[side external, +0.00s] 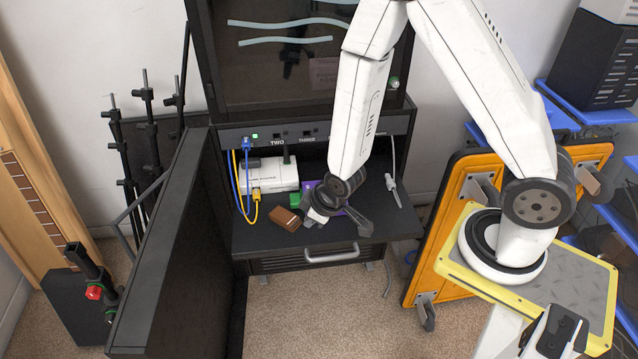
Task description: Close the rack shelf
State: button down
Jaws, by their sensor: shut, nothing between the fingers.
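The black rack (315,131) stands against the wall. Its lower shelf (262,237) sticks out at the front, with a grey bar handle (331,254) on its front face. My gripper (366,228) is over the front right part of the shelf, behind and above the handle. It is shut and holds nothing. Whether it touches the shelf surface cannot be told. My wrist hides part of the shelf's middle.
A white router (270,175) with blue and yellow cables, a brown box (285,219) and a purple item (309,187) lie on the shelf. A black door panel (180,245) stands open at left. An orange cart (438,240) is at right. Carpet in front is clear.

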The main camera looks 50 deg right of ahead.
notch_tip(320, 180, down, 12)
jog(key=s+n+t+h, duration=0.1)
jog(key=s+n+t, duration=0.1)
jog(key=s+n, duration=0.1)
jog(key=shift+a+f+n, duration=0.15)
jog(key=shift+a+n, duration=0.2)
jog(key=shift+n, duration=0.15)
jog(key=shift+w, duration=0.15)
send_near(295, 252)
notch_tip(295, 252, down, 5)
jog(key=w+a, duration=0.1)
jog(key=w, duration=0.1)
jog(key=shift+w+d, duration=0.5)
jog(key=shift+d, duration=0.1)
